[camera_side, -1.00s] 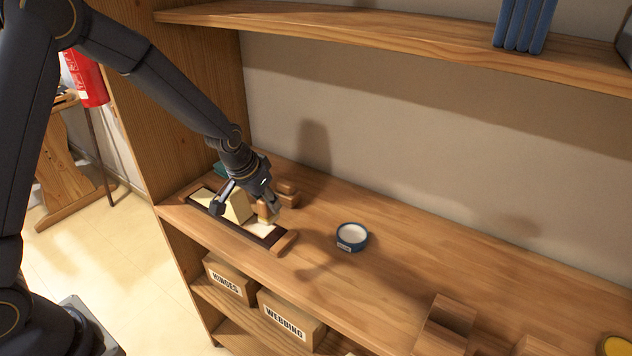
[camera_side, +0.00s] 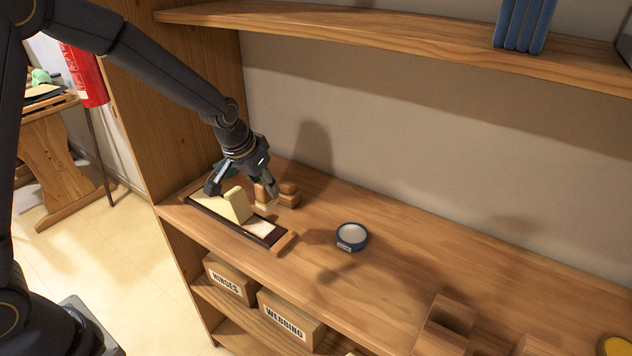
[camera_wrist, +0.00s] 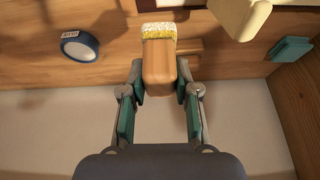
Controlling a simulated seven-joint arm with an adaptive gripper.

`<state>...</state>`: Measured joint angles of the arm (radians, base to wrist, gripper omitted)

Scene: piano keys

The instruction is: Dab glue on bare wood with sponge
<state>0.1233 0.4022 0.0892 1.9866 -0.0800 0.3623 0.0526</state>
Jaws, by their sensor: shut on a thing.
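My gripper (camera_wrist: 160,88) is shut on the wooden handle of the sponge (camera_wrist: 158,65). The sponge's pale yellow, speckled end (camera_wrist: 158,31) points away from the fingers. In the side view, my gripper (camera_side: 244,187) holds the sponge (camera_side: 264,193) upright, just above and behind the keyboard piece. The keyboard piece (camera_side: 272,241) has a dark frame with wooden ends and a pale strip (camera_side: 260,226) near its right end. A cream block (camera_side: 237,205) stands on it, left of the sponge; it also shows in the wrist view (camera_wrist: 238,16). I cannot tell whether glue lies on the strip.
A blue round pot with white contents (camera_side: 351,236) stands to the right. A wooden block (camera_side: 289,196) stands behind the sponge. A teal item (camera_wrist: 290,50) lies near the side wall. Wooden blocks (camera_side: 443,327) stand front right. An upper shelf (camera_side: 400,47) runs overhead.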

